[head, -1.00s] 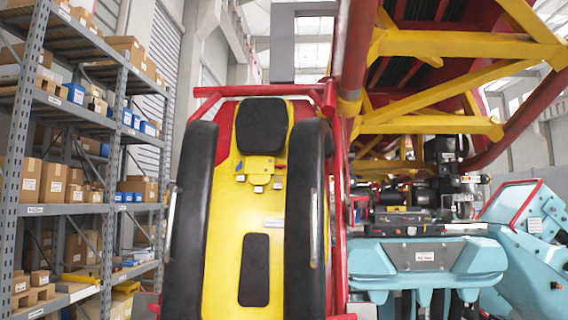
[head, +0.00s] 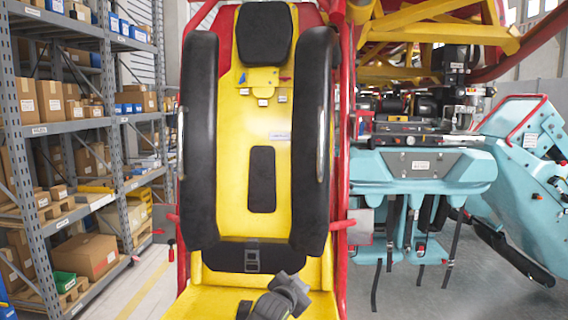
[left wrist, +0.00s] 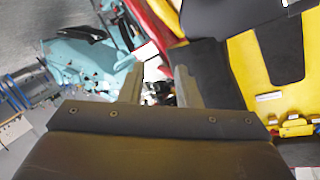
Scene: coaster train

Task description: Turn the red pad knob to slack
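A yellow bracket (head: 262,84) with small pale blocks sits on the yellow seat back below the black headrest. In the left wrist view the bracket (left wrist: 296,130) shows tilted at the right edge. My left gripper (left wrist: 158,86) has its fingers apart with nothing between them, away from the bracket. My right gripper is not identifiable in either view.
Two tall black shoulder pads (head: 202,140) flank the yellow seat back (head: 230,170). Red frame tubes (head: 344,180) run alongside. Teal seats (head: 420,165) stand at the right. Shelves with boxes (head: 90,130) stand at the left, with open floor between.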

